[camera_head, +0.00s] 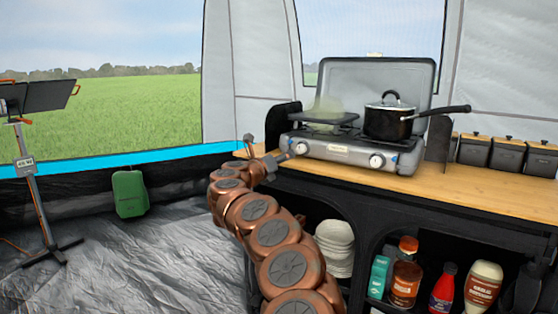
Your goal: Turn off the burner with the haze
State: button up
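A grey two-burner camping stove (340,152) with its lid raised stands on the wooden counter. A pale greenish haze (325,109) hangs over its left burner (322,120), which bears no pot. A black pot (388,121) with a lid and long handle sits on the right burner. The front panel has a left knob (302,148) and a right knob (377,161). My gripper (268,149) is at the counter's left end, left of the left knob and apart from it. Its fingers look spread, with nothing between them.
Black lidded canisters (507,154) stand on the counter at right. Below are shelves with stacked white bowls (336,247) and several bottles (404,284). A green container (129,193) and a panel on a stand (35,185) are at left. The counter's front strip (430,184) is clear.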

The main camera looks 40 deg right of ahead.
jog(key=shift+s+a+r, duration=0.1)
jog(key=shift+s+a, duration=0.1)
jog(key=shift+a, duration=0.4)
jog(key=shift+r, duration=0.1)
